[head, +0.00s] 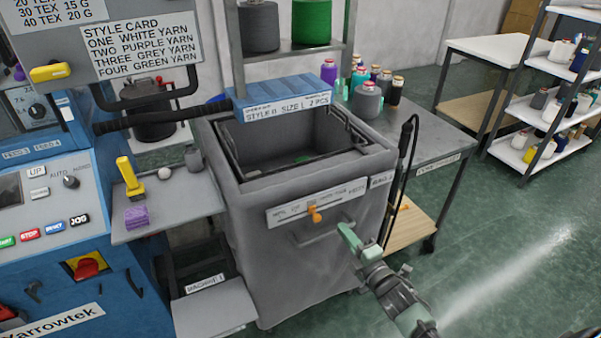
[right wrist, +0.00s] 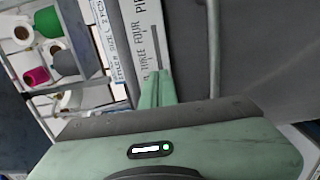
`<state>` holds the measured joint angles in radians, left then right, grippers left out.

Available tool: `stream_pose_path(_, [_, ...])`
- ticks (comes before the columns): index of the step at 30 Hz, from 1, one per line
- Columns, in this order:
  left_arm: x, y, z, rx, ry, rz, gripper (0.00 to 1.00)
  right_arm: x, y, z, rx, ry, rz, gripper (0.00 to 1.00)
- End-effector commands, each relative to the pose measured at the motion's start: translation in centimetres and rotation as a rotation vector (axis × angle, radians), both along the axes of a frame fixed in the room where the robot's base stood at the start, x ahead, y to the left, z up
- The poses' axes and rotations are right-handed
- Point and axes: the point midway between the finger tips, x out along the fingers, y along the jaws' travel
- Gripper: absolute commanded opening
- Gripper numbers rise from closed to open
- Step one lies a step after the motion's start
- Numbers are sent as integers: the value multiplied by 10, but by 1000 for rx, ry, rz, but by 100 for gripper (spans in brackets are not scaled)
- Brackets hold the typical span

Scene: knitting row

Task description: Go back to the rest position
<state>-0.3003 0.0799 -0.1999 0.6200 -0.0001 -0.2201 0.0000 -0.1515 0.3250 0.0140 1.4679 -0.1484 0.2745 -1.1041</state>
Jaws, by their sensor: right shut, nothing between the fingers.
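My right gripper (head: 347,236) is green and shut, with nothing between its fingers. In the head view it is in front of the grey fabric bin (head: 270,260), just right of and below the orange knob (head: 314,213) on the bin's white label plate (head: 290,211). A gap to the knob seems to show, but I cannot tell the depth. In the right wrist view the fingers (right wrist: 157,90) are together, close to the label plate (right wrist: 147,30). My left gripper is not in view.
A grey table (head: 425,138) with yarn cones stands behind right. The blue machine (head: 60,220) is at left, with a side shelf (head: 180,205). Green floor (head: 510,240) is open at right.

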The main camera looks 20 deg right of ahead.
Motion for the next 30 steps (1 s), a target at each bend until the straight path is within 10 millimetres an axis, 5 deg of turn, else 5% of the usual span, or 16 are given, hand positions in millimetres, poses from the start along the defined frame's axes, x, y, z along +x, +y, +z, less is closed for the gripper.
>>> stream_pose_path(4, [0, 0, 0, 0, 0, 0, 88, -1, 0, -5, 10, 12, -3, 0])
stream_pose_path(7, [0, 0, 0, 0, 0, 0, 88, -8, 0, -32, 65, 73, -18, 0])
stream_pose_path(14, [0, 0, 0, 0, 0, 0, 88, -70, 9, -174, 373, 411, -147, 0])
stream_pose_path(21, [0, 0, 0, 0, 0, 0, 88, -189, 35, -313, 690, 777, -387, 0])
stream_pose_path(27, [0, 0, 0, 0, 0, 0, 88, -316, 64, -395, 894, 1042, -654, 0])
stream_pose_path(30, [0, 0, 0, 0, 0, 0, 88, -377, 77, -419, 962, 1144, -795, 0])
